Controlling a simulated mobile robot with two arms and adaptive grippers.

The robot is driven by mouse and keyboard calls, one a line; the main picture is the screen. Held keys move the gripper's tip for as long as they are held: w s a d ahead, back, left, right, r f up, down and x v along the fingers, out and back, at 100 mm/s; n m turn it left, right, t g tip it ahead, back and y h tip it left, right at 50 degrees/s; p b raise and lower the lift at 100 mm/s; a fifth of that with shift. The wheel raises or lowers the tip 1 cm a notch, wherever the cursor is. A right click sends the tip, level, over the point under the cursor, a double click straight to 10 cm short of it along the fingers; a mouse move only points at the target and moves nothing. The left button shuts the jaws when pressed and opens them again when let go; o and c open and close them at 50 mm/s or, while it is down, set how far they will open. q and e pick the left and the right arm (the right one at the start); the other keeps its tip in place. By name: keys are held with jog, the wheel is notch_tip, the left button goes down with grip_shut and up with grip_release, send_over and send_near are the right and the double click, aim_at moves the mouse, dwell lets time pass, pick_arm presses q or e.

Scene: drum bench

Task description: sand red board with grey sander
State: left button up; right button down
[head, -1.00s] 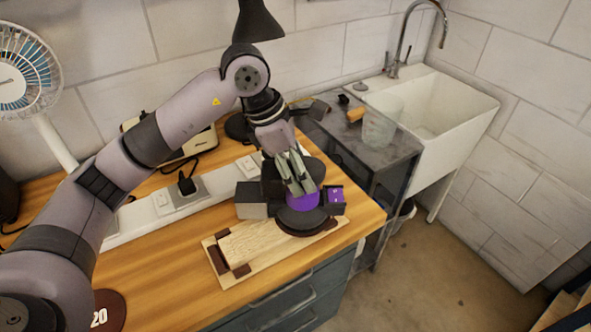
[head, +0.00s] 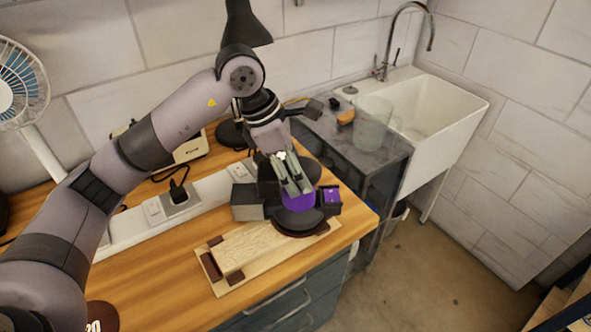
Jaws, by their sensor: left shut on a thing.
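A pale wooden board (head: 248,245) lies on a light wooden base with dark red-brown blocks (head: 211,266) at its corners; I see no plainly red board. A black and purple sander (head: 297,202) with a round dark pad sits over the board's right end, and I cannot tell if the pad touches the wood. A grey box (head: 246,203) is beside the sander, perhaps part of it. My left gripper (head: 297,188) is shut on the sander's purple top from above. The pad hides the board's right end. My right gripper is not in view.
A white power strip (head: 131,225) with a black plug (head: 179,190) runs behind the board. A fan (head: 17,85) stands at left. A side counter (head: 367,157) holds a clear container (head: 373,122), beside a white sink (head: 428,108). The wooden bench (head: 165,275) is clear left of the base.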

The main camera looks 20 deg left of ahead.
pick_arm(q)
jog(key=shift+r+p, duration=1.2)
jog(key=shift+r, duration=1.55)
jog(key=shift+f, duration=0.1)
